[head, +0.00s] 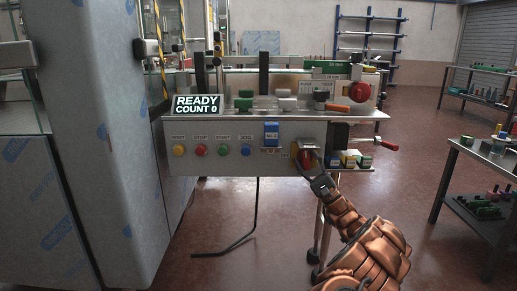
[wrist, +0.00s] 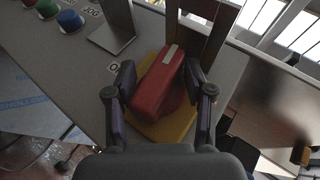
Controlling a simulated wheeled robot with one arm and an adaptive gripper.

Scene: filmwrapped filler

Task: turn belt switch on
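The belt switch is a red rotary handle (wrist: 160,82) on a yellow plate (wrist: 176,128), at the right end of the grey control panel (head: 240,136). In the wrist view the handle stands tilted, its white mark toward the upper right. My gripper (wrist: 160,84) has one finger on each side of the handle. The fingers are spread; small gaps seem to show, and I cannot tell whether either pad touches it. In the head view my gripper (head: 309,165) reaches the red switch (head: 307,157) from below and covers part of it.
Yellow, red, green and blue buttons (head: 212,149) line the panel's left. A display (head: 196,103) reads READY, COUNT 0. A red emergency knob (head: 360,92) sits above right. A red-handled lever (head: 385,145) juts out at right. A side table (head: 480,150) stands further right.

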